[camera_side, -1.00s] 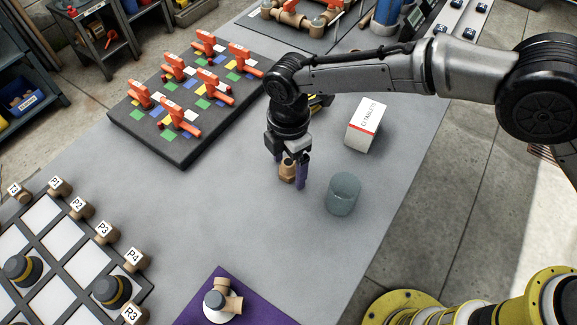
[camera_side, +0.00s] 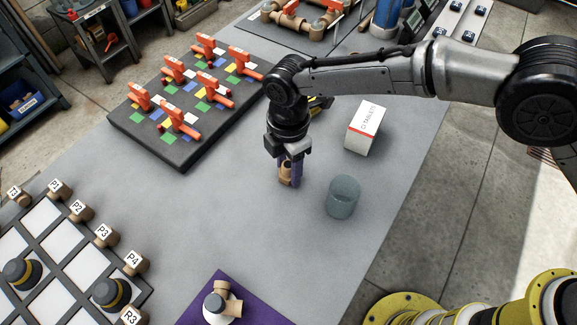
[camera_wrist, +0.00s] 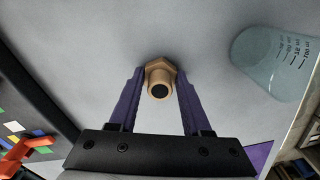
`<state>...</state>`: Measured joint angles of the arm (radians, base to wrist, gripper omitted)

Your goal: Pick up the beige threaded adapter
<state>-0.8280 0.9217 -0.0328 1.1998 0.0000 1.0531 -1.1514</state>
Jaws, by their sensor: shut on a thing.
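The beige threaded adapter (camera_side: 285,173) is between the purple fingers of my gripper (camera_side: 290,176), low over the grey table; I cannot tell whether it still touches the surface. In the wrist view the adapter (camera_wrist: 160,79) shows its hexagonal collar and a round end with a dark hole. The fingertips of my gripper (camera_wrist: 159,84) are shut on it from both sides. In the side view the fingers partly hide it.
A clear beaker (camera_side: 343,197) stands close to the right of my gripper. A white box (camera_side: 366,128) stands behind it. A dark board (camera_side: 185,110) with orange-handled valves lies behind left. A labelled grid rack (camera_side: 68,255) is front left. A purple mat (camera_side: 262,306) holds a fitting.

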